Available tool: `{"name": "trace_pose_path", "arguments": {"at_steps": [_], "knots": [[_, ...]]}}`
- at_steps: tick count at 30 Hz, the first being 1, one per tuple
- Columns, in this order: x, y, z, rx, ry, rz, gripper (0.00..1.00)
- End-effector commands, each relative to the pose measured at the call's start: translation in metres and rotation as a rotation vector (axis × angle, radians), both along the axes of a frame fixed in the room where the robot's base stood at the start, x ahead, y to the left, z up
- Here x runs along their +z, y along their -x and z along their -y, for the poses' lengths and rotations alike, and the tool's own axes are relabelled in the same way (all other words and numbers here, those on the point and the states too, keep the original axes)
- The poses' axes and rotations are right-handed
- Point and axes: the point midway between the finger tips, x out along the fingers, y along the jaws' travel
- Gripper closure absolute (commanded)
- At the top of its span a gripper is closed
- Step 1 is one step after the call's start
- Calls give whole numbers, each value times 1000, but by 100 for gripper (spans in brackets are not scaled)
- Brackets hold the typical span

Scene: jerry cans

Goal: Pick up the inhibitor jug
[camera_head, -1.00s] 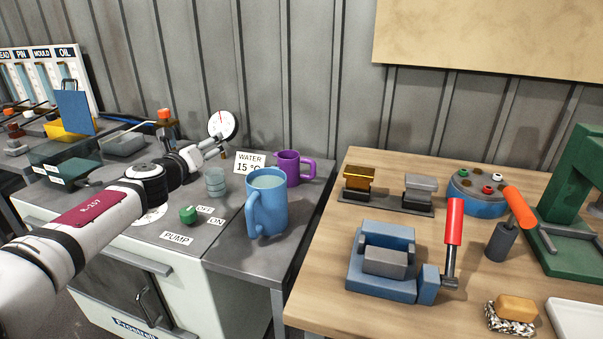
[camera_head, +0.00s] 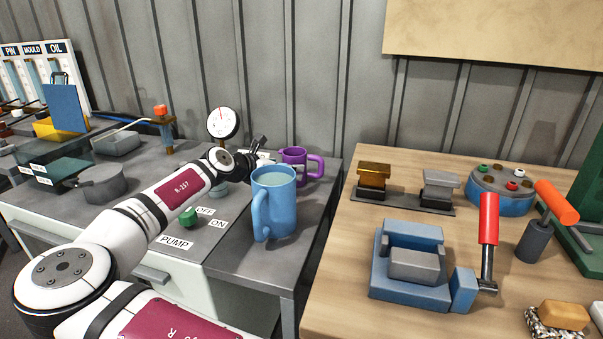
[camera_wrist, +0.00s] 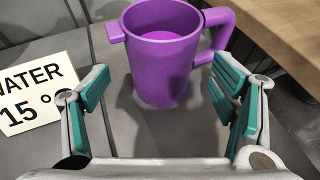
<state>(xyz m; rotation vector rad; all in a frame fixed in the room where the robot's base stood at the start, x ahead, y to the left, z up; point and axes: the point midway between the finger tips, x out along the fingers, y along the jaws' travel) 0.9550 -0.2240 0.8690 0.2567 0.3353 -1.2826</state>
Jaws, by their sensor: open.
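Two jugs stand on the grey bench, and I see no label naming either as the inhibitor jug. The purple jug (camera_head: 301,166) stands at the back right of the bench, upright, with its handle to the right. In the wrist view the purple jug (camera_wrist: 163,55) is ahead of my gripper (camera_wrist: 163,84), whose teal-padded fingers are spread apart and empty, one toward each side of it. The blue jug (camera_head: 273,205) stands in front, with liquid visible inside. In the head view my gripper (camera_head: 260,145) is behind the blue jug and left of the purple one.
The WATER 15° sign (camera_wrist: 32,92) stands left of my gripper. A round dial gauge (camera_head: 222,122), a green pump knob (camera_head: 188,217) and a grey pan (camera_head: 98,184) are on the bench. A wooden table (camera_head: 345,270) with tools stands to the right, across a gap.

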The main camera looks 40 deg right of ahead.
Motion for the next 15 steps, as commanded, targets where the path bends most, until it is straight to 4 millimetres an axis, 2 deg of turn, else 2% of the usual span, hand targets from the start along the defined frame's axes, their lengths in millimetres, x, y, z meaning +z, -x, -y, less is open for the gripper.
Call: {"name": "trace_pose_path", "arguments": {"at_steps": [6,15], "knots": [[-13,-6,28,-3,2,-1,21],[-15,-9,36,1,1,0,21]]}}
